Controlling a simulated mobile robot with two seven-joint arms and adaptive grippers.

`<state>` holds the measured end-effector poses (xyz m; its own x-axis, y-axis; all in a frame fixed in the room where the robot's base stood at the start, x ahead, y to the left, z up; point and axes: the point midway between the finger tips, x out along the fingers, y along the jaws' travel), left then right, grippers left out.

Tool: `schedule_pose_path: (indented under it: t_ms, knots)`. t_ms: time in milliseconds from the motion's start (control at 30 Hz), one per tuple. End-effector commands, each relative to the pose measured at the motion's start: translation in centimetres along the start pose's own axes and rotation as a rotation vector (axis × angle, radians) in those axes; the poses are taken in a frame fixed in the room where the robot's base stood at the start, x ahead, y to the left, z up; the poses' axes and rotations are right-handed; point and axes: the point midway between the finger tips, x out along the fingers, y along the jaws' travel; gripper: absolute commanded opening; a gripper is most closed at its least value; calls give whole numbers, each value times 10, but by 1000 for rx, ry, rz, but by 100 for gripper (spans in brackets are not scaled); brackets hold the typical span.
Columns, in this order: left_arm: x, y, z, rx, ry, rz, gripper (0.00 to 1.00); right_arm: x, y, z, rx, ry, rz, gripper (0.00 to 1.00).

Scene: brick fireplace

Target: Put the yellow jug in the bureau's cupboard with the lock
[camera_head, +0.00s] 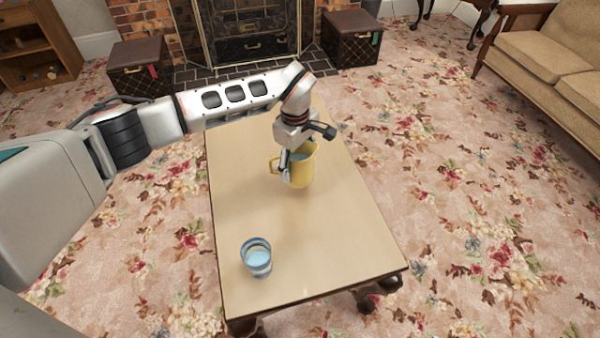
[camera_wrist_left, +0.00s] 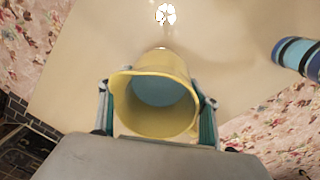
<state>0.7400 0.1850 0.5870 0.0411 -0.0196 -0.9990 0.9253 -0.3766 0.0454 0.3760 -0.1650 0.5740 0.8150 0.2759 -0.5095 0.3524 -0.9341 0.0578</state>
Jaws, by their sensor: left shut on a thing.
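The yellow jug (camera_head: 303,172) is upright at the far half of the wooden table (camera_head: 240,205); whether its base touches the table is hard to tell. Its handle points left in the head view. My left gripper (camera_head: 298,157) comes down from above and is shut on the jug. In the left wrist view, the jug (camera_wrist_left: 155,122) lies between the two fingers of the left gripper (camera_wrist_left: 156,108), its mouth facing the camera and its inside bluish. My right gripper is out of view. I cannot make out a cupboard with a lock.
A wooden cabinet with open shelves (camera_head: 60,35) is at the far left. Two dark boxes (camera_head: 140,55) (camera_head: 350,30) flank the fireplace. A sofa (camera_head: 555,50) is at right. Floral carpet right of the table is clear.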

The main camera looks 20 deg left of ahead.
Motion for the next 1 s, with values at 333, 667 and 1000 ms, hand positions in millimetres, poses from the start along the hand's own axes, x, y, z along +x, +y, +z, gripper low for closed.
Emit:
schedule_pose_path:
  t_ms: [333, 667, 1000]
  knots:
    - [33, -2, 1, 0, -3, -2, 23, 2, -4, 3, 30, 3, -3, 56]
    - [41, 0, 0, 2, 1, 8, 18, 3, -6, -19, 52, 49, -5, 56]
    - [46, -1, 0, 1, 1, 5, 79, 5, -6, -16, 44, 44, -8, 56]
